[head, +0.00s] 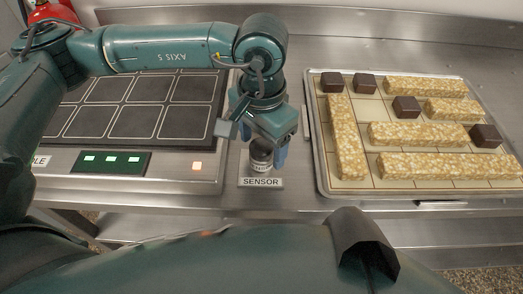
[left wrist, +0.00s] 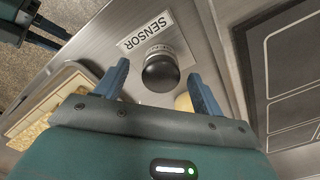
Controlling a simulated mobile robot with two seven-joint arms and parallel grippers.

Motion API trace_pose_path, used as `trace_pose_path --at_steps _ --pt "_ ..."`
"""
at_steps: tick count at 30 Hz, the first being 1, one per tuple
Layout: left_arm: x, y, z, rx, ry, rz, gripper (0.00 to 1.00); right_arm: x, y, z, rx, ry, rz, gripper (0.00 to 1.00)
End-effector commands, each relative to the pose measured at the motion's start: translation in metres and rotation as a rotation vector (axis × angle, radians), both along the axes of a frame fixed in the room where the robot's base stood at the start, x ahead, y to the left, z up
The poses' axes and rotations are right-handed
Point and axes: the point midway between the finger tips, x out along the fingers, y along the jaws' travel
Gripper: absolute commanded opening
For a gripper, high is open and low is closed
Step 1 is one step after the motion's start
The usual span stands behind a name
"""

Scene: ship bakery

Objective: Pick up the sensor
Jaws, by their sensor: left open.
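The sensor (head: 261,158) is a small grey cylinder with a dark rounded top. It stands upright on the steel counter just behind a label plate (head: 260,182) reading SENSOR. My left gripper (head: 264,152) points down over it, and its blue fingers partly hide the sensor's upper part in the head view. In the left wrist view the sensor's black knob top (left wrist: 160,75) shows ahead of the two spread blue fingers, roughly between them. My left gripper is open and holds nothing. Whether a finger touches the sensor cannot be told.
Right of the sensor, a metal tray (head: 323,188) holds several nutty bars and dark cubes. At left is a black panel of squares (head: 130,122) with a green-lit strip (head: 110,162) in front. Narrow bare counter lies between panel and tray. A red object (head: 52,12) stands back left.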

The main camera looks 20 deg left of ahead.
Motion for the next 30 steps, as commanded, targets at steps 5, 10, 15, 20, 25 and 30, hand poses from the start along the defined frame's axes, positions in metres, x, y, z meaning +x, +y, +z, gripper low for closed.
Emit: trace_pose_path --at_steps 5,10,15,20,25,30 --pt "0.000 0.001 -0.025 0.000 0.002 0.002 0.68 0.001 -0.001 0.004 -0.010 -0.003 0.002 0.36" --pt "0.000 0.001 -0.031 -0.001 0.000 0.000 0.68 0.001 -0.001 0.003 -0.012 -0.003 0.004 0.36" --pt "0.000 0.001 -0.031 -0.001 0.000 0.000 0.66 0.001 -0.001 0.003 -0.012 -0.003 0.004 0.36" --pt "0.000 0.001 -0.031 -0.001 0.000 0.000 0.53 0.001 -0.001 0.003 -0.012 -0.003 0.004 0.36" --pt "0.000 0.001 -0.031 -0.001 0.000 0.000 0.39 0.001 -0.001 0.003 -0.013 -0.002 0.004 0.36" --pt "0.000 0.001 -0.030 -0.001 0.000 0.001 0.25 0.001 -0.001 0.003 -0.013 -0.002 0.004 0.36"
